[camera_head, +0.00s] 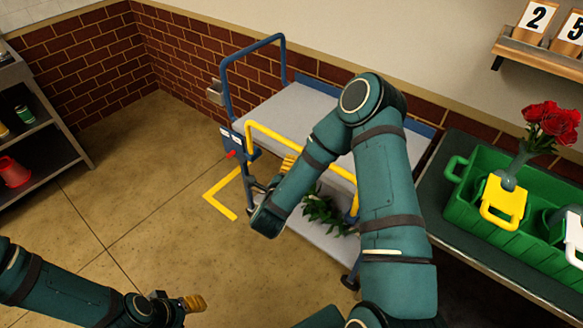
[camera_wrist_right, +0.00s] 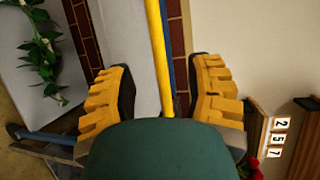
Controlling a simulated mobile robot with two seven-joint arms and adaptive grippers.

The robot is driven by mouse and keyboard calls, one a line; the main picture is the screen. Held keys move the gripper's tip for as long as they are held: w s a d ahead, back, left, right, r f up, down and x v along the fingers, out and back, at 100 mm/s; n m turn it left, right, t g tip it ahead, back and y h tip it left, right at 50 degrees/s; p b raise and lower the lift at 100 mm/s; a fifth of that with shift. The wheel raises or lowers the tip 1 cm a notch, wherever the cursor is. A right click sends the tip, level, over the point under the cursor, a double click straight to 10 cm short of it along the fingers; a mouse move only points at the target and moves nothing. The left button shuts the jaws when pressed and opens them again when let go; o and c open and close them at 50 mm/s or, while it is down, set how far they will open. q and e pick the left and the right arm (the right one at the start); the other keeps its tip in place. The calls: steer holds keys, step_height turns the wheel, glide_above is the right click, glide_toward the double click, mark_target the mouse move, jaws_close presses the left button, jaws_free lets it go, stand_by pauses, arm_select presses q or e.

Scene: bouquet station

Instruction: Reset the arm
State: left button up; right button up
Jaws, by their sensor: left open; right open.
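My right arm (camera_head: 392,205) reaches up in the middle of the head view and bends back down to the left. Its right gripper (camera_head: 286,165) is partly hidden by the forearm, beside the yellow rail (camera_head: 310,156) of the blue cart. In the right wrist view, the right gripper (camera_wrist_right: 160,75) has its two yellow ribbed fingers wide apart, with nothing clamped. The yellow rail (camera_wrist_right: 157,50) appears between them; whether it lies inside the jaws I cannot tell. My left gripper (camera_head: 192,303) is low at the left, open and empty above the floor.
The cart has a grey upper shelf (camera_head: 290,108) and leafy green stems (camera_head: 325,212) on its lower shelf. A green crate (camera_head: 480,222) stands on the right-hand table, with red roses (camera_head: 552,122) in a vase. Shelving (camera_head: 40,120) stands far left.

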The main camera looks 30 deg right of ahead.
stand_by(0.3)
steer(key=s+a+f+n+g+y, duration=0.1)
steer(key=s+a+f+n+y, duration=0.1)
steer(key=a+f+n+y, duration=0.35)
steer(key=s+a+f+n+g+y, duration=0.1)
steer(key=s+a+f+n+y, duration=0.15)
steer(key=a+n+y, duration=0.55)
steer(key=s+a+f+n+g+y, duration=0.1)
steer(key=s+a+f+n+g, duration=0.1)
steer(key=s+n+g, duration=0.2)
steer(key=s+a+f+n+g+y, duration=0.1)
steer(key=s+a+f+n+g, duration=0.1)
steer(key=s+n, duration=0.6)
steer(key=s+a+g, duration=0.1)
steer(key=s+g, duration=0.1)
steer(key=shift+s+a+n, duration=0.25)
steer(key=shift+s+n, duration=0.05)
steer(key=shift+n, duration=0.05)
